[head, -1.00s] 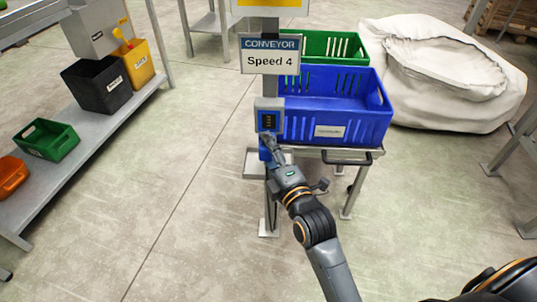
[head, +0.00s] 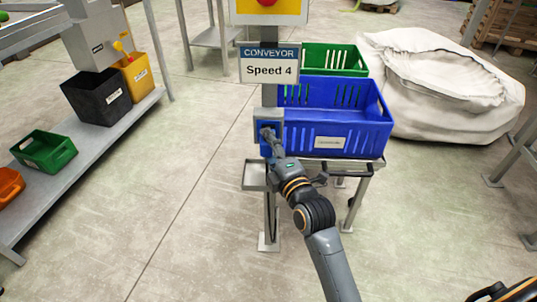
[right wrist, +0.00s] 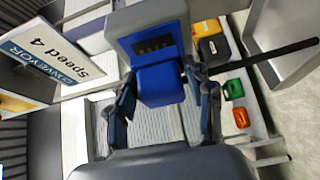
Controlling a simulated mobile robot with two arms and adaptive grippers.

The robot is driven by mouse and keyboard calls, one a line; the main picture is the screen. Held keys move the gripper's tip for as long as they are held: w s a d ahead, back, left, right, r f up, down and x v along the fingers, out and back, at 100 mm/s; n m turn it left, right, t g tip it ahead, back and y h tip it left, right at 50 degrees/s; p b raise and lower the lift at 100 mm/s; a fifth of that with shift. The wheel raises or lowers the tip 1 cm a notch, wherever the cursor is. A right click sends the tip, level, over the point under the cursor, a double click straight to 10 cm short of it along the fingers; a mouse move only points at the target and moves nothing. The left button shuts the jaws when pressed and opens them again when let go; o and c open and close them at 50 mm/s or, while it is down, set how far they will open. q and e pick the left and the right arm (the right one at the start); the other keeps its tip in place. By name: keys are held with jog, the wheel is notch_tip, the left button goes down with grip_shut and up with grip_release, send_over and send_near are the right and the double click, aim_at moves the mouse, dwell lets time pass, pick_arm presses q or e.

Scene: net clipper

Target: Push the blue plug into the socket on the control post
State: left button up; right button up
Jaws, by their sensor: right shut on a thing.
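The control post carries a grey socket box (head: 261,115) below the "Speed 4" sign. In the right wrist view the box (right wrist: 122,22) has a row of dark slots on its face. The blue plug (right wrist: 160,84) is between the fingers of my right gripper (right wrist: 163,84), which is shut on it. The plug is in front of the lower part of the box, just below the slots. I cannot tell whether it touches the box. In the head view my right gripper (head: 268,134) is at the box and covers much of the plug. My left gripper is out of view.
The "Speed 4" sign (head: 269,70) is above the box. A blue crate (head: 345,130) is close on the right, on a stand, with a green crate (head: 335,52) behind it. A small grey tray (head: 254,187) is on the post below. Open floor lies to the left.

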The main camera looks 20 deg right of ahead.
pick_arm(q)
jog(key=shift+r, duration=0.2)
pick_arm(e)
jog(key=shift+w+d, duration=0.15)
jog(key=shift+w, duration=0.2)
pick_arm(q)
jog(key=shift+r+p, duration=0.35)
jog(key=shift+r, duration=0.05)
pick_arm(e)
jog(key=shift+r, duration=0.1)
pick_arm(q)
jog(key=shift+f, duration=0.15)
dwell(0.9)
pick_arm(e)
jog(key=shift+p, duration=0.35)
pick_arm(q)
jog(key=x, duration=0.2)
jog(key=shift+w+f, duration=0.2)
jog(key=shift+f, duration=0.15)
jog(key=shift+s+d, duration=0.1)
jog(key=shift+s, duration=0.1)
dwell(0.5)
